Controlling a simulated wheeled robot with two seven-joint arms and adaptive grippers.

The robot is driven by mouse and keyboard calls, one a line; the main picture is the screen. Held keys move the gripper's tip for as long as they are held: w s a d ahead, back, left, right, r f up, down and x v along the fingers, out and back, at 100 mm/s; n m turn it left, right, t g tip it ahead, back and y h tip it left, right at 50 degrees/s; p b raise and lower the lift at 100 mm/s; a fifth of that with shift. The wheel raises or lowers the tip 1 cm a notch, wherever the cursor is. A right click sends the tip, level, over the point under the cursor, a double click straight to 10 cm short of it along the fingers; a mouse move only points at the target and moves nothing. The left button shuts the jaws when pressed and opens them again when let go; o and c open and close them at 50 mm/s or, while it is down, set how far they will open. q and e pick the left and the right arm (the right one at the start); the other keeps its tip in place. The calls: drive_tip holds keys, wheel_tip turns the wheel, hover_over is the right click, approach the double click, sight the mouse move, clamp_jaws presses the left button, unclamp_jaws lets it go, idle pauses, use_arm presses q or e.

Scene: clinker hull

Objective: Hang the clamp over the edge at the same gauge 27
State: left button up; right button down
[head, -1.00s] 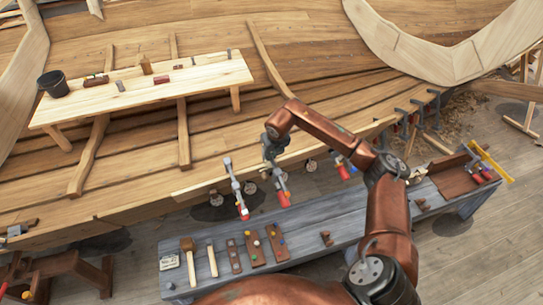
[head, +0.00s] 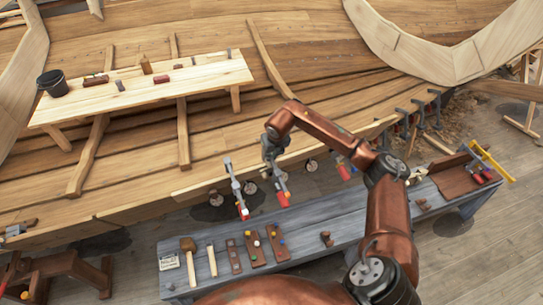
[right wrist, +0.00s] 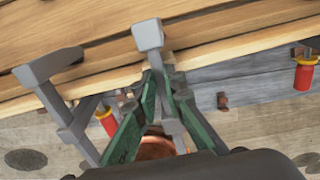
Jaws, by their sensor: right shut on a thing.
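My right gripper (head: 272,148) is at the hull's plank edge, shut on a grey clamp with a red handle (head: 283,197). In the right wrist view, the green fingers (right wrist: 160,88) close around its bar, and the clamp's grey head (right wrist: 148,35) lies over the pale plank edge; whether it rests on the wood is unclear. A second clamp (head: 235,185) hangs on the edge to the left and also shows in the right wrist view (right wrist: 62,110). A third clamp (head: 342,168) is to the right. I cannot read any gauge marking. My left gripper is out of view.
A grey workbench (head: 300,235) stands below the edge with a mallet (head: 188,258) and several wooden blocks. Several dark clamps (head: 420,112) hang farther right. A yellow tool (head: 492,160) is at the bench's right end.

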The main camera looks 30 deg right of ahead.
drive_tip(key=shift+s+a+f, duration=0.1)
drive_tip(key=shift+s+f, duration=0.2)
drive_tip(key=shift+s, duration=0.15)
idle(0.4)
drive_tip(key=c, duration=2.1)
unclamp_jaws()
drive_tip(key=shift+s+r, duration=0.1)
drive_tip(key=shift+r, duration=0.05)
drive_tip(key=shift+o, duration=0.8)
drive_tip(key=v, duration=1.2)
